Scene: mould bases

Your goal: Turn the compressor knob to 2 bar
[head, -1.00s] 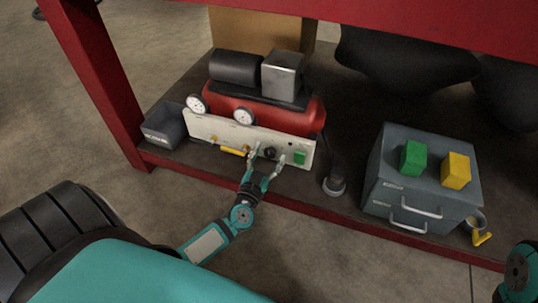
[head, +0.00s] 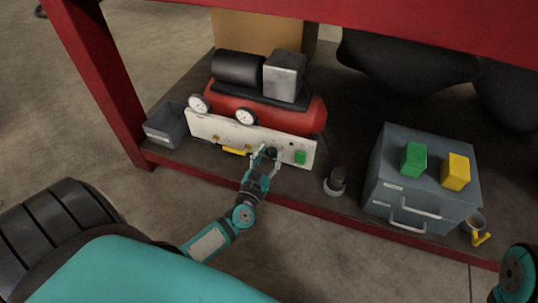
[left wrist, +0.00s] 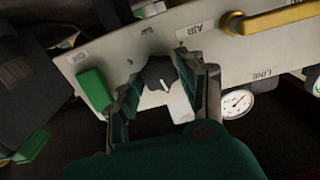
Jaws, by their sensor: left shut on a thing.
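The red compressor (head: 290,117) sits on the lower shelf with a pale front panel (head: 205,126). A black knob (left wrist: 158,74) with a light pointer line shows on the panel in the left wrist view; it also shows in the head view (head: 271,152). My left gripper (left wrist: 162,80) is shut on the knob, with a finger on either side of it. In the head view the left gripper (head: 265,156) reaches up to the panel from below. A round white gauge (left wrist: 237,103) shows in the left wrist view, too small to read. My right gripper is outside the views.
A green block (head: 300,157) is on the panel right of the knob, and a yellow handle (head: 235,151) is left of it. A grey bin (head: 165,128) stands left. A grey drawer cabinet (head: 385,175) bearing green and yellow blocks stands right. A red shelf post (head: 100,85) rises at left.

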